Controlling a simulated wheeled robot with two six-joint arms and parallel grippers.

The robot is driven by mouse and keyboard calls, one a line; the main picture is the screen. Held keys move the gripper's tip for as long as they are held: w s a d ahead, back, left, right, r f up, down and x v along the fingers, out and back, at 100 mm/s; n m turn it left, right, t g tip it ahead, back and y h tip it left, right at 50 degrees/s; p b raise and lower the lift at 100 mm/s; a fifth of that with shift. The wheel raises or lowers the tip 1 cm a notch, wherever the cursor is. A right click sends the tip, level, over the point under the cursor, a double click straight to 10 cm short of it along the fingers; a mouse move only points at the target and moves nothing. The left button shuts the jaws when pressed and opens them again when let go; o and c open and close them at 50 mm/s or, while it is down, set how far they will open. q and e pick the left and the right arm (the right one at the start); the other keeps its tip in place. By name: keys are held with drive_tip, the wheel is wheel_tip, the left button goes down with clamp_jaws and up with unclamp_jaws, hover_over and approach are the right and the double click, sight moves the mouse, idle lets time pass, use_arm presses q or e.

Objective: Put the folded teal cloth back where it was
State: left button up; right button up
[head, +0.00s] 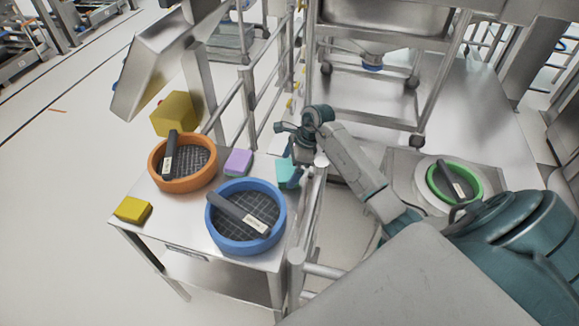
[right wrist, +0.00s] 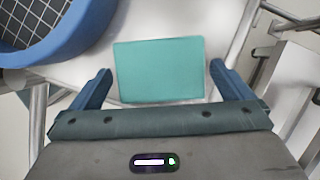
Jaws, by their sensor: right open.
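The folded teal cloth (head: 285,173) lies on the metal table (head: 190,233) near its right edge, partly hidden by my right gripper in the head view. In the right wrist view the teal cloth (right wrist: 158,71) shows as a flat rectangle. My right gripper (head: 293,141) is over the cloth. In the wrist view its two blue fingers (right wrist: 158,82) are wide apart, one at each side of the cloth, with gaps between, so it is open and empty. I cannot tell how high above the cloth it is. My left gripper is not in view.
On the table are a blue round bin (head: 278,225), an orange round bin (head: 153,168), a purple cloth (head: 238,162) and a yellow cloth (head: 133,210). Each bin holds a dark bar-shaped item. Metal rails (head: 252,105) stand behind the table. A green bin (head: 477,187) stands at the right.

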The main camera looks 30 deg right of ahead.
drive_tip(key=b+v, duration=0.3)
drive_tip(key=v, duration=0.8)
drive_tip(key=shift+r, duration=0.2)
drive_tip(key=shift+d, duration=0.15)
drive_tip(key=shift+s+f, duration=0.1)
